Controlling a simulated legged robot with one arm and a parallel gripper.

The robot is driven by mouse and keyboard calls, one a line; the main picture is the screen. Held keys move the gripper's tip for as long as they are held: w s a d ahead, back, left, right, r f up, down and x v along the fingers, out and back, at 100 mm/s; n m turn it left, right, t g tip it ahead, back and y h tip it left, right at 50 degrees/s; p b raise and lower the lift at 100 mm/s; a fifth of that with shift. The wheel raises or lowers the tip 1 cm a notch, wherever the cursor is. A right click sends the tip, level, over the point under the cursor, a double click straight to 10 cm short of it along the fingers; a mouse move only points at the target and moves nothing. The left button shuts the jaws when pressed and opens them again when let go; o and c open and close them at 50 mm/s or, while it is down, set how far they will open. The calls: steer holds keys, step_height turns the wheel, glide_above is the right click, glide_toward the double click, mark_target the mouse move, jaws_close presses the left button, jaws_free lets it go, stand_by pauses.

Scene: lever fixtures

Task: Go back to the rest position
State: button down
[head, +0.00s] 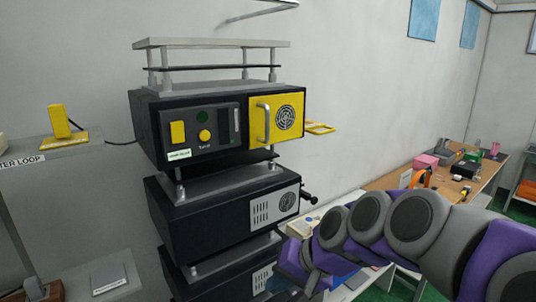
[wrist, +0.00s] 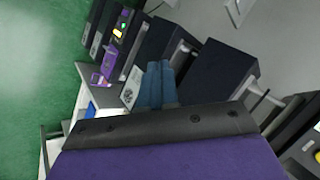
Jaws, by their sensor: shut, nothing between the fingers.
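My purple and grey arm (head: 410,225) reaches in from the lower right of the head view, beside the stack of black units. My gripper (wrist: 155,82) shows in the wrist view as two blue-grey fingers pressed together with nothing between them. In the head view I cannot clearly make out the fingertips. The top black unit (head: 143,130) has a yellow panel (head: 288,101) with a vertical grey handle, a round grille, a yellow rectangle and a round yellow knob (head: 204,135). My gripper holds none of these.
A yellow lever (head: 60,121) stands on a grey shelf (head: 30,180) at the left. A lower black unit (head: 190,204) has a dark side knob. A wooden table (head: 455,187) with several small items runs along the right wall. The green floor (wrist: 40,75) is open in the wrist view.

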steer(key=s+d+f+n+g+h+b, duration=0.1)
steer(key=s+d+f+g+h+b, duration=0.1)
steer(key=s+d+f, duration=0.4)
steer(key=s+d+f+n+g+h+b, duration=0.1)
steer(key=s+d+f+g+h+b, duration=0.2)
steer(key=s+f, duration=1.3)
steer(key=s+d+h+b, duration=0.1)
steer(key=s+d+b, duration=0.1)
steer(key=s+b, duration=0.1)
steer(key=shift+s+d+h+b, duration=0.3)
steer(key=shift+s+d+h, duration=0.05)
steer(key=shift+d+h, duration=0.05)
